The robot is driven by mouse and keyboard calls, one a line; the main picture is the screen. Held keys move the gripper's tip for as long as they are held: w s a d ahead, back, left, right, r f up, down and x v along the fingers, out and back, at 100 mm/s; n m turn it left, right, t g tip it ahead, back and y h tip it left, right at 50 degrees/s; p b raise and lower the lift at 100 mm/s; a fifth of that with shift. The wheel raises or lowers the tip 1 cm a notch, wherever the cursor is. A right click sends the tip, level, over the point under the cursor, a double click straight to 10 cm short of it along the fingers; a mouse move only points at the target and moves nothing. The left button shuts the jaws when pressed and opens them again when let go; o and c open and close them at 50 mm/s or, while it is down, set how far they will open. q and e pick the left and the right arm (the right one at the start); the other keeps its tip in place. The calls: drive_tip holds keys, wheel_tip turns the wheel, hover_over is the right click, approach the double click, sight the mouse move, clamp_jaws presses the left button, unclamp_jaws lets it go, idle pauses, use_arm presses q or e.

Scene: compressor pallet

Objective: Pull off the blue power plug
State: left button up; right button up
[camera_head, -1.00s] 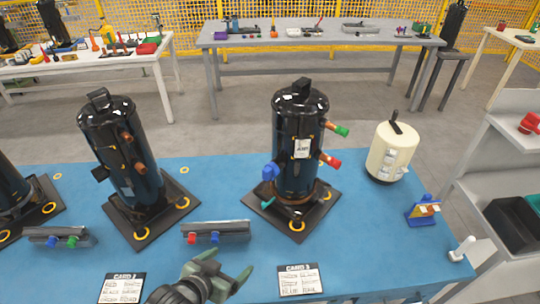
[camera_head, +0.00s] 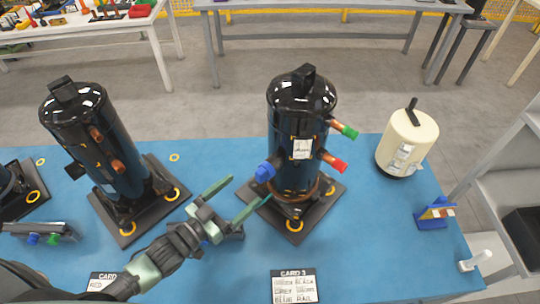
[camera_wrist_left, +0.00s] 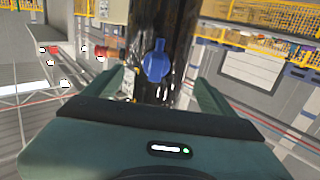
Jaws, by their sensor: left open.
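The blue power plug (camera_head: 265,172) sits on the lower left side of the black compressor (camera_head: 298,128) in the middle of the head view. My left gripper (camera_head: 238,198) is open and empty, in front of and to the left of the plug, its two fingers pointing toward the compressor and apart from the plug. In the left wrist view the blue plug (camera_wrist_left: 157,61) shows beyond and between the open fingers (camera_wrist_left: 165,88). The compressor also carries a green cap (camera_head: 349,132) and a red cap (camera_head: 338,164) on its right side. My right gripper is out of view.
A second black compressor (camera_head: 95,135) stands on its plate to the left. A cream canister (camera_head: 406,140) and a small blue stand (camera_head: 432,219) are to the right. A card (camera_head: 295,287) lies at the front. A dark holder (camera_head: 232,229) lies partly behind my left gripper.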

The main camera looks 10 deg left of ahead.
sight(258, 179)
use_arm(q)
drive_tip(key=shift+d+r+b+x, duration=0.15)
drive_tip(key=shift+b+x, duration=0.45)
drive_tip(key=shift+x, duration=1.4)
drive_tip(key=shift+d+r+b+x, duration=0.15)
drive_tip(key=shift+b+x, duration=0.45)
drive_tip(key=shift+x, duration=1.4)
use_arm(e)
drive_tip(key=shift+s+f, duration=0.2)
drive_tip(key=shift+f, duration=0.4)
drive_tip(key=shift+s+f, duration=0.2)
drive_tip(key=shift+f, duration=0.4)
use_arm(q)
drive_tip(key=shift+s, duration=0.1)
drive_tip(key=shift+p, duration=0.3)
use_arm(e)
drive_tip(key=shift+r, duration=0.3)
use_arm(q)
clamp_jaws()
drive_tip(key=shift+a, duration=0.1)
drive_tip(key=shift+s, duration=0.15)
